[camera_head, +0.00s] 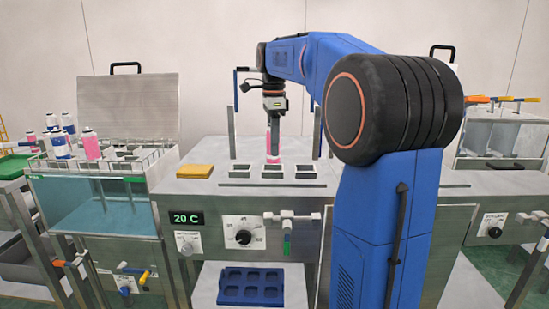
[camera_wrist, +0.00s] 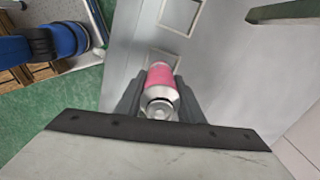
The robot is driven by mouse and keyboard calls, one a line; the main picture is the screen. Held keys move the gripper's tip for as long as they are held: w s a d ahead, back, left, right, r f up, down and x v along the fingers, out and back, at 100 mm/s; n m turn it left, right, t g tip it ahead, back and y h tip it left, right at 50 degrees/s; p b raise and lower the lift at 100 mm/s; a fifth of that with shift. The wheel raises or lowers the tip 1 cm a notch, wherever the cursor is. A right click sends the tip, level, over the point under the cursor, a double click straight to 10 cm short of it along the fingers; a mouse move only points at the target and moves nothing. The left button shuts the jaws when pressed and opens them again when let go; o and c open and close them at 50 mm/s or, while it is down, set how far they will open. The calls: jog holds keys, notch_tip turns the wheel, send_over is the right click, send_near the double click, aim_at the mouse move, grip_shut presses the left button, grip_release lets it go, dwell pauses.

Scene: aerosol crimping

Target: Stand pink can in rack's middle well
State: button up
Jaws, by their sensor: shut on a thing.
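The pink can (camera_head: 273,149) is upright under my gripper (camera_head: 273,134), with its lower end at the rack's middle well (camera_head: 272,174). I cannot tell whether its base is inside the well or just above it. In the wrist view the pink can (camera_wrist: 161,76) sits between the two dark fingers of my gripper (camera_wrist: 158,97), which are shut on it. Its silver top faces the camera. The left well (camera_head: 240,171) and right well (camera_head: 306,171) look empty. A square well frame (camera_wrist: 181,15) also shows beyond the can in the wrist view.
A water bath (camera_head: 95,205) at the left has a wire rack with several pink and blue-white cans. A yellow block (camera_head: 195,171) lies left of the wells. A blue tray (camera_head: 250,286) sits lower in front. Thin posts (camera_head: 232,132) stand behind the wells.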

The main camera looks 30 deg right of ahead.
jog(key=shift+f, duration=2.1)
jog(key=shift+f, duration=0.1)
jog(key=o, duration=1.1)
notch_tip(320, 180, up, 12)
jog(key=shift+r, duration=0.15)
jog(key=shift+a, duration=0.1)
